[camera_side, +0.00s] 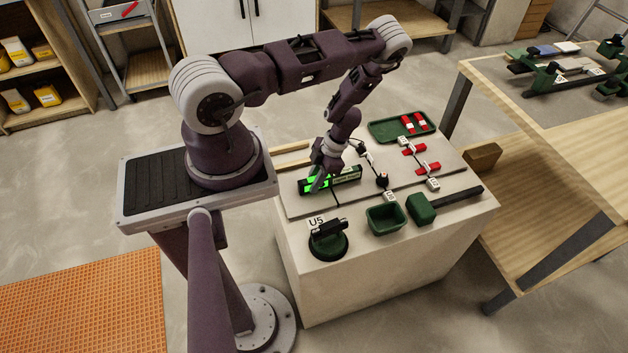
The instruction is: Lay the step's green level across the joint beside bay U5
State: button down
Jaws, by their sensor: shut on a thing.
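The green level (347,176), a dark bar with bright green faces, is low over the pale slabs (300,206) on the white block. My gripper (319,183) points down and is shut on the level near its left part, hiding some of it. I cannot tell whether the level touches the slabs. A thin dark joint line (336,199) runs between the slabs just in front of the level. The bay label U5 (316,222) is at the front left, behind a dark green round tool with a black handle (328,241).
A green tray (379,130) with red pieces is at the back. Two red pieces (428,167) with white tags sit on the slabs at right. A green bin (386,219) and a green mallet (421,209) stand along the front. A wooden bench (530,130) is at right.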

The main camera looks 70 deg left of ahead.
jog(key=c, duration=1.2)
grip_release()
